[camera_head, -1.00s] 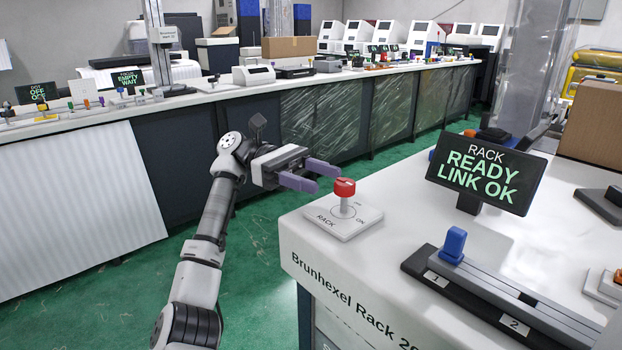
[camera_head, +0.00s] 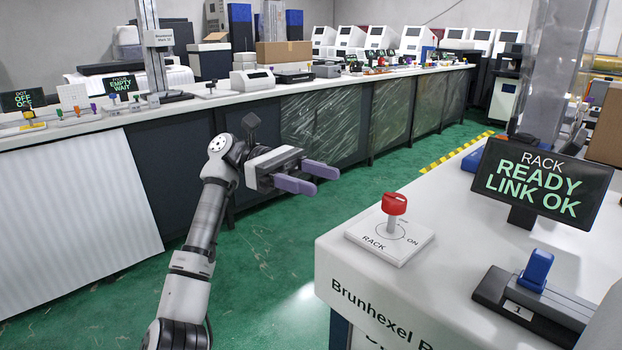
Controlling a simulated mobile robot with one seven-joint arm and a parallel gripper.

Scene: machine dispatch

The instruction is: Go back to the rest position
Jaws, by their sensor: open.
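My gripper (camera_head: 308,179) is open and empty. Its two purple fingers point right, over the green floor between the long bench and the rack cabinet. The red rack knob (camera_head: 394,204) stands on its white plate, to the right of my gripper and apart from it. The plate is marked RACK, with ON at its right side. My arm is bent, rising from the bottom of the picture.
The white rack cabinet (camera_head: 447,245) fills the lower right. On it are a screen (camera_head: 530,182) reading RACK READY LINK OK and a blue slider handle (camera_head: 537,268). A long bench (camera_head: 190,112) with several devices runs behind. Green floor (camera_head: 268,262) is clear between them.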

